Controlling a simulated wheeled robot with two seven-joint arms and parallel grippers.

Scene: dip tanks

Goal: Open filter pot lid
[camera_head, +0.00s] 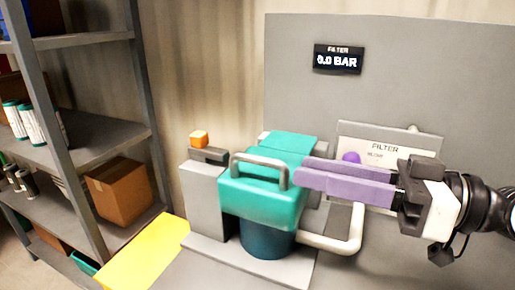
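The filter pot (265,243) is a dark teal cylinder on a grey base plate. Its teal lid (258,203) sits on top, looks closed, and carries a grey arched handle (259,161). My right gripper (300,167) reaches in from the right with two long purple fingers. The fingers lie close together with no clear gap, and nothing shows between them. Their tips are just right of the handle, over the lid's right side in the picture; I cannot tell if they touch it. My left gripper is not in view.
A grey post with an orange-topped part (199,139) stands left of the pot. A grey pipe (340,245) bends around on the right. A display (338,60) on the back panel reads 0.0 BAR. Shelves with a cardboard box (119,190) stand at left.

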